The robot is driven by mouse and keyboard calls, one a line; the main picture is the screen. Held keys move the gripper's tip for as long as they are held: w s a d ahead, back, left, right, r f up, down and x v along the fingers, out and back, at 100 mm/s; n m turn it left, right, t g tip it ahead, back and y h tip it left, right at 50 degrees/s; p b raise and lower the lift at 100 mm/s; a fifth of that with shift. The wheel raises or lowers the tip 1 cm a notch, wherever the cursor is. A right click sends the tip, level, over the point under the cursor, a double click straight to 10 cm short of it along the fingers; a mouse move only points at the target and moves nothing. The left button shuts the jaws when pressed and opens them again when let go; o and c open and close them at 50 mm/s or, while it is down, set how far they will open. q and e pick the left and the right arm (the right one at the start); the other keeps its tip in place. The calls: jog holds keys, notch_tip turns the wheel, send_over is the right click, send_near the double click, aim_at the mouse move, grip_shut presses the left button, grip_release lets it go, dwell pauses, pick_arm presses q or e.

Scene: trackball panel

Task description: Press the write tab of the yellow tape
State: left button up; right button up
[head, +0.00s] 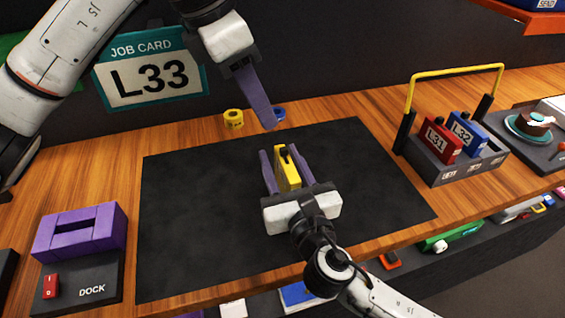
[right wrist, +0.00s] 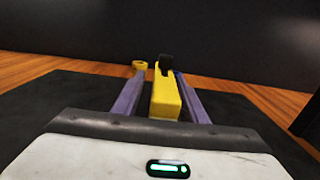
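The yellow tape (head: 287,172) stands upright on the black mat (head: 200,220), with a dark piece at its top; the write tab itself is too small to make out. My right gripper (head: 282,158) has its purple fingers on either side of the tape. In the right wrist view the tape (right wrist: 165,100) stands between the fingers, close to the right one, with a gap to the left one. My left gripper (head: 268,126) points down above and behind the tape, apart from it. Its fingers show as one purple bar, so its opening is hidden.
A rack (head: 440,172) with red L31 and blue L32 tapes stands right of the mat under a yellow bar (head: 455,70). A purple dock (head: 80,235) sits at left. Yellow (head: 233,119) and blue (head: 279,114) rolls lie behind the mat. A job card (head: 150,75) reads L33.

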jog(key=shift+c, duration=0.5)
grip_shut()
pick_arm(q)
jog(key=c, duration=0.6)
jog(key=shift+d+m, duration=0.25)
jog(key=shift+m, duration=0.35)
grip_shut()
jog(key=w+d+m+y, duration=0.1)
jog(key=m, duration=0.5)
jog(key=w+d+m+t+y, duration=0.1)
jog(key=m+y, duration=0.1)
jog(key=m, duration=0.4)
jog(key=w+m+y, duration=0.1)
jog(key=m, duration=0.4)
jog(key=shift+w+d+r+m+t+y, duration=0.3)
jog(key=shift+w+d+m+t+y, duration=0.1)
